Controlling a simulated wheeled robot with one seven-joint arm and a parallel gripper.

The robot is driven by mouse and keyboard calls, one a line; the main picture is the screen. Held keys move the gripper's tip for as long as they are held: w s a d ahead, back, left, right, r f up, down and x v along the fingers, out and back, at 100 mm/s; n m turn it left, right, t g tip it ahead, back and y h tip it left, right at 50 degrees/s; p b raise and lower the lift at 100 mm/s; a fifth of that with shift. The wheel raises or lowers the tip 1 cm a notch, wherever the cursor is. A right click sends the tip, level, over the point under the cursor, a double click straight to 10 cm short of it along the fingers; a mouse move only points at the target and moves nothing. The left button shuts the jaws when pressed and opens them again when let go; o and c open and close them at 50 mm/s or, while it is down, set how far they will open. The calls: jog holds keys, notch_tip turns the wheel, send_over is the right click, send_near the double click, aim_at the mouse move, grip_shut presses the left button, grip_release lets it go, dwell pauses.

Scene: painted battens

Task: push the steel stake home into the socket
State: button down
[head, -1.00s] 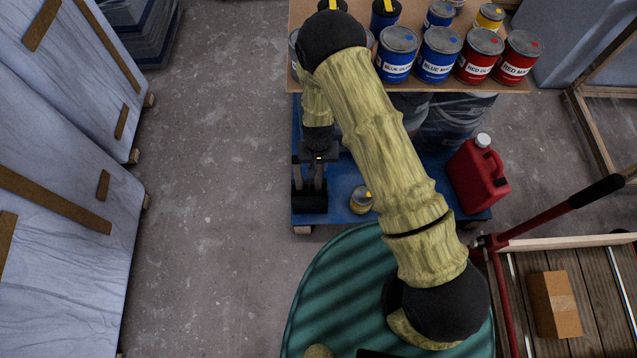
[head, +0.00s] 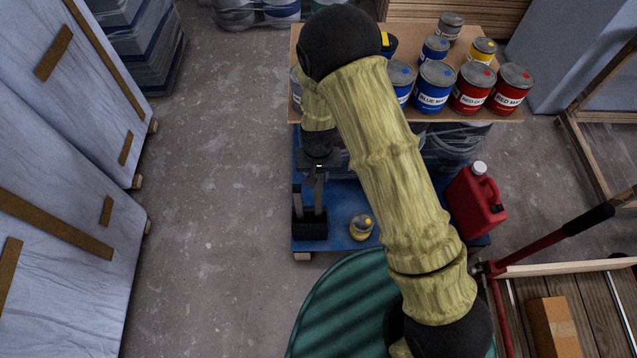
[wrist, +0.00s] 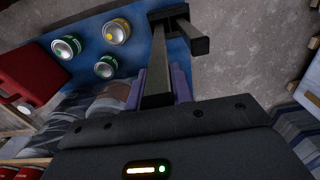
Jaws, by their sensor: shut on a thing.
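My gripper (head: 319,172) points down over the blue pallet and is shut on the steel stake (head: 319,194), a grey upright bar. In the wrist view the stake (wrist: 157,70) runs between my purple finger pads (wrist: 138,90) toward a black block (wrist: 168,12). The block, which seems to hold the socket, stands near the left front of the pallet in the head view (head: 310,229). A second dark post (wrist: 192,36) stands on the block beside the stake. The stake's lower end reaches the block; how deep it sits is not visible.
A small yellow-marked can (head: 361,227) stands right of the block on the blue pallet (head: 335,190). A red jerrycan (head: 476,203) is farther right. Paint cans stand on a raised board (head: 505,30) behind. A green rounded surface (head: 335,305) lies in front. Floor to the left is clear.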

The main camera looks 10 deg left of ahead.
notch_tip(320, 180, up, 7)
jog(key=shift+f+p, duration=0.15)
jog(key=shift+p, duration=0.3)
jog(key=w+d+r+m, duration=0.1)
jog(key=w+d, duration=0.2)
jog(key=d, duration=0.5)
jog(key=w+d+r, duration=0.1)
jog(key=w+d, duration=0.2)
jog(key=d, duration=0.6)
jog(key=w+d+r+m, duration=0.1)
jog(key=w+d, duration=0.2)
jog(key=d, duration=0.5)
jog(key=shift+w+d+m, duration=0.3)
jog(key=shift+w+d, duration=0.05)
